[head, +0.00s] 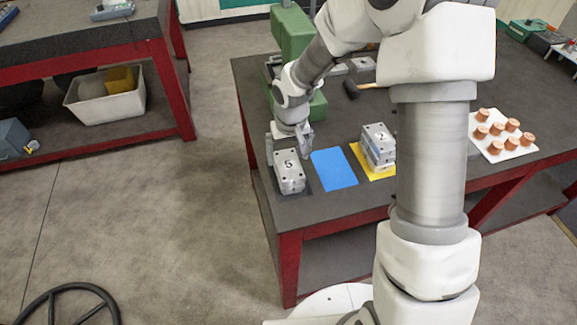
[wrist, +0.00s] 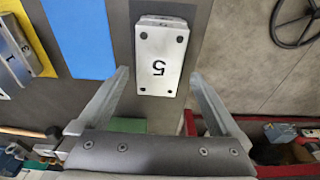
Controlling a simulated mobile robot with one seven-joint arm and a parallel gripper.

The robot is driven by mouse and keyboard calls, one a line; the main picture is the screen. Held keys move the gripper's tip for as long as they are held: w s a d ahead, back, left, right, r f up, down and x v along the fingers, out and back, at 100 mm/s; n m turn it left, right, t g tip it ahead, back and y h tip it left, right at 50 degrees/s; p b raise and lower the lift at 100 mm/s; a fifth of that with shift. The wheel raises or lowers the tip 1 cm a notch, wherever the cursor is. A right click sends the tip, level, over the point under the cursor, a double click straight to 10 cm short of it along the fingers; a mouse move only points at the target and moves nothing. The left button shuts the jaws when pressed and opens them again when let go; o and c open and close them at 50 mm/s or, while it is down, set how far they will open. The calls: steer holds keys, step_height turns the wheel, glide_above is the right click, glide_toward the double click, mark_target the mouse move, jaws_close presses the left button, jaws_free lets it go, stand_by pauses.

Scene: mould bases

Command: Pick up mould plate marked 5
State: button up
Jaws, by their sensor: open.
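The mould plate marked 5 (head: 289,177) is a light grey metal block near the left front corner of the dark table. The 5 is on its top face, with dark holes at the corners. My gripper (head: 289,149) is open at its far end, pointing down. In the wrist view the plate (wrist: 160,62) lies ahead between the lines of the two fingers of my gripper (wrist: 160,76). A gap shows on each side, and nothing is held. Whether the fingertips have come down beside the plate I cannot tell.
A bare blue rectangle (head: 334,169) lies right of the plate. A white tray (head: 506,148) holds several copper cylinders. A green machine (head: 291,35) and a hammer (head: 351,89) are behind.

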mark_target(289, 164)
steer(key=shift+w+f, duration=0.2)
steer(key=shift+f, duration=1.45)
jaws_close()
